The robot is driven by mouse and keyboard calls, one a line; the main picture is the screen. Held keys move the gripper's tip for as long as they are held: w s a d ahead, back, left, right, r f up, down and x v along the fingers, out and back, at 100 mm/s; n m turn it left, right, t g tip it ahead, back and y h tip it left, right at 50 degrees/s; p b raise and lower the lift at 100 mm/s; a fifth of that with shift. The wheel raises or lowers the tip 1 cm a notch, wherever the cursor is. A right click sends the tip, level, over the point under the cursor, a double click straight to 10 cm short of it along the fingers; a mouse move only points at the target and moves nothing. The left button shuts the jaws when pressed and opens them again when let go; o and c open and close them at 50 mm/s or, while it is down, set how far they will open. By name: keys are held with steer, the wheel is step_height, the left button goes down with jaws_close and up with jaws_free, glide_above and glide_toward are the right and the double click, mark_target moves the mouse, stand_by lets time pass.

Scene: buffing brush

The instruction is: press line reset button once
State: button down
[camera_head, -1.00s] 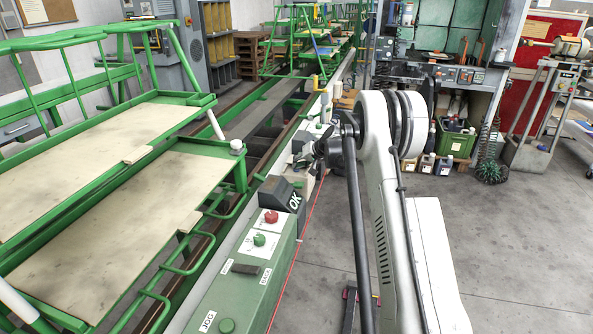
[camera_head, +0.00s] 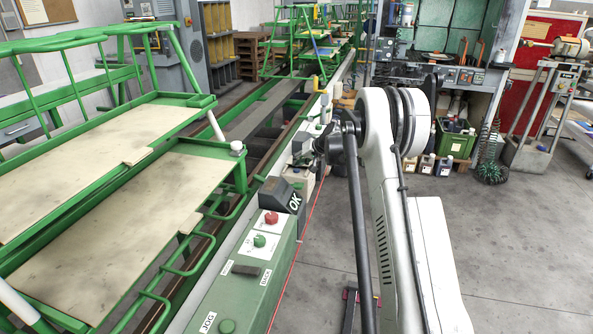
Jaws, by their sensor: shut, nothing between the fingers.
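A green control box (camera_head: 240,285) stands at the lower middle. Its top has a red button (camera_head: 271,218), a green button (camera_head: 259,241) on a white plate, a dark switch (camera_head: 247,270) and another green button (camera_head: 227,326) beside a "JOG" label. I cannot read which one is line reset. A dark display reading "OK" (camera_head: 294,201) stands at the box's far end. My gripper (camera_head: 318,151) is small and dark, partly hidden by my arm, beyond the display and apart from these buttons. It looks shut and empty.
Green racks with pale boards (camera_head: 105,240) fill the left. A rail line (camera_head: 262,125) runs to the back. A workbench (camera_head: 455,75) with bottles and a green crate (camera_head: 454,144) stands at the back right. The grey floor (camera_head: 520,240) at right is clear.

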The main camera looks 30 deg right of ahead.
mark_target(297, 169)
steer(key=shift+r+p, duration=0.8)
steer(key=shift+r, duration=1.65)
